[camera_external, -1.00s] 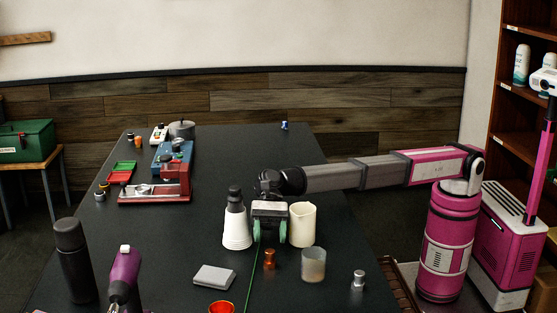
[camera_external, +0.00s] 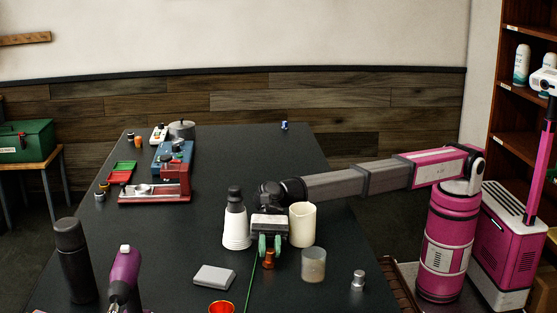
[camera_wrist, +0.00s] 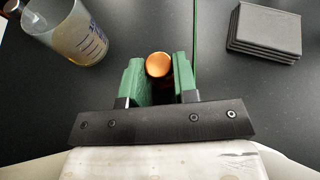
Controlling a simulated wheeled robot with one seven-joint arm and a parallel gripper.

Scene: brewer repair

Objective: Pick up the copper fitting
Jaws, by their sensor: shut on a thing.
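The copper fitting (camera_external: 269,261) stands upright on the dark table, left of a frosted beaker. In the wrist view its round copper top (camera_wrist: 158,65) sits between the two green fingers. My gripper (camera_external: 270,246) is low over the table, shut on the fitting, with its green fingertips at the fitting's upper part. In the wrist view my gripper (camera_wrist: 160,80) has one finger on each side of the fitting. The fitting's lower part shows below the fingers in the external view.
The frosted beaker (camera_external: 313,264) stands close right of the fitting. A thin green line (camera_external: 252,281) runs just left of the fitting. A grey box (camera_external: 214,277) lies further left.

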